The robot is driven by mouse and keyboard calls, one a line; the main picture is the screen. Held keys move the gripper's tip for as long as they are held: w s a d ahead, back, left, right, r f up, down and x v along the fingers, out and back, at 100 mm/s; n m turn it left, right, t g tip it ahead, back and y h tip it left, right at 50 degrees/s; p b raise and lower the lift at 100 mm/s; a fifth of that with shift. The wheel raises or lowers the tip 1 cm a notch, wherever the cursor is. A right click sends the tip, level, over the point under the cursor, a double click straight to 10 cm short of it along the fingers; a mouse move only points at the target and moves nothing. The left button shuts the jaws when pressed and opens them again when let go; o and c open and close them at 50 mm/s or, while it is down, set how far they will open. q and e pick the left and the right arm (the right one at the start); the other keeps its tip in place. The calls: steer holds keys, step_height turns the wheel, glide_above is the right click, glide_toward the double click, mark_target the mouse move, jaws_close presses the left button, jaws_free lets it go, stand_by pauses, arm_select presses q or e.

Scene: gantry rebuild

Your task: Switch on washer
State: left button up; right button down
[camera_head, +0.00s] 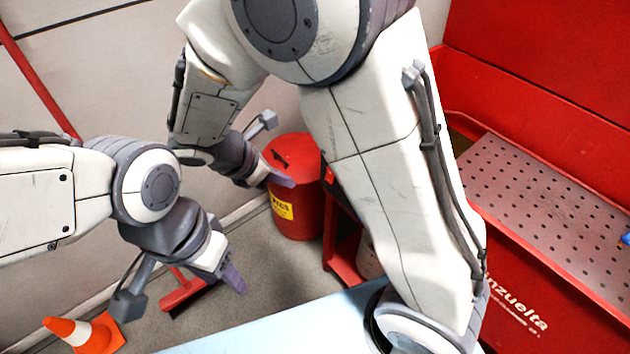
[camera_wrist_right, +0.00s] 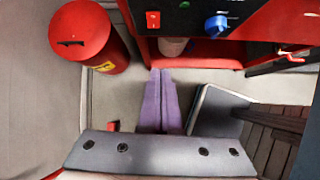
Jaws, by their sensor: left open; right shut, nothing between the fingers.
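The washer is a red machine with a perforated metal tray (camera_head: 545,200) at the right of the head view. Its dark control panel (camera_wrist_right: 190,17) is at the top of the right wrist view, with a red switch (camera_wrist_right: 153,19), a blue knob (camera_wrist_right: 216,26) and a small green light (camera_wrist_right: 184,4). My right gripper (camera_wrist_right: 162,72) is shut and empty; its purple fingers point toward the panel, below the switch in the picture and apart from it. It also shows in the head view (camera_head: 290,182), left of the washer. My left gripper (camera_head: 236,284) is open, over the floor at the left.
A red bin (camera_head: 297,215) with a yellow label stands beside the washer, also in the right wrist view (camera_wrist_right: 82,35). An orange cone (camera_head: 92,335) and a red broom (camera_head: 185,292) are at lower left. My right arm hides part of the washer.

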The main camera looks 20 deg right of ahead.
mark_target(330, 176)
steer(key=shift+w+d+f+n, duration=0.1)
steer(key=shift+w+f+n, duration=0.4)
steer(key=shift+w, duration=0.15)
steer(key=w+d+f+b, duration=0.2)
steer(key=w+d+f, duration=0.1)
steer(key=d+f, duration=0.5)
steer(key=shift+w+d+f, duration=0.2)
steer(key=shift+d, duration=0.6)
